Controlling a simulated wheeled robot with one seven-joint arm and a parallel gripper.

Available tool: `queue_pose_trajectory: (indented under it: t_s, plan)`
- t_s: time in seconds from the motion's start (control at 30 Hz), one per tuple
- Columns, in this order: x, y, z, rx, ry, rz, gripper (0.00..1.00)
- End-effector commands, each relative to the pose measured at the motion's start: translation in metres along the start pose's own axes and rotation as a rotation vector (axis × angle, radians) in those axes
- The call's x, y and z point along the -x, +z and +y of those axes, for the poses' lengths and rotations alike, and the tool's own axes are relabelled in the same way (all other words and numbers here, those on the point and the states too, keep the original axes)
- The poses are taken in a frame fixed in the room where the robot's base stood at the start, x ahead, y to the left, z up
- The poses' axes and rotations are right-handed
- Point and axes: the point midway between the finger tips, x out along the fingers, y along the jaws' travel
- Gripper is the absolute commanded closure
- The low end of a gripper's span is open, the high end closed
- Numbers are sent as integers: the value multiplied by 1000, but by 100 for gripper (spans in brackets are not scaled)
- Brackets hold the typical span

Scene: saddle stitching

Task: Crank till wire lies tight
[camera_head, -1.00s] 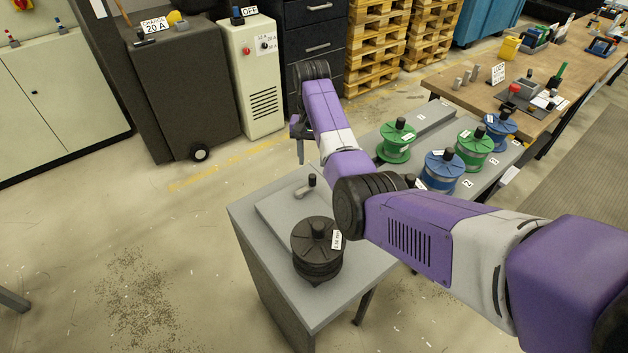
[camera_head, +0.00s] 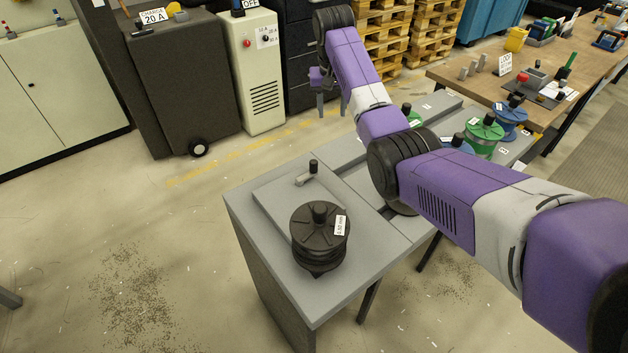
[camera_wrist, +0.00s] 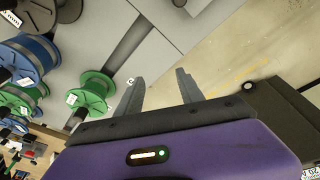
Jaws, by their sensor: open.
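A small crank (camera_head: 306,175) with a dark knob stands on the raised plate of the grey bench (camera_head: 362,238). A black spool (camera_head: 320,237) with a white label sits upright in front of it on the same bench. My gripper (camera_head: 331,112) is up behind the bench, apart from the crank, with its two fingers spread and nothing between them. In the wrist view the spread fingers (camera_wrist: 160,77) also show empty. I cannot make out a wire or tell how tight it is.
Green (camera_head: 484,136) and blue (camera_head: 510,116) spools stand on the bench's right part, some behind my arm. A wooden table (camera_head: 478,84) with tools is at the back right. A charger cabinet (camera_head: 182,85) and pale OFF cabinet (camera_head: 258,75) stand behind.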

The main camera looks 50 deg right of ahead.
Motion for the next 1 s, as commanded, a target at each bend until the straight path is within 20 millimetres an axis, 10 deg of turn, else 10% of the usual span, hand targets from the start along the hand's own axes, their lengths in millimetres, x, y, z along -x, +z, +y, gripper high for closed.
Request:
queue_pose_trajectory:
  t_s: [0.33, 1.0]
  plan:
    - [4, -8, -7, 1052, 37, 60, 55]
    - [-31, 90, -57, 2806, -305, 15, 55]
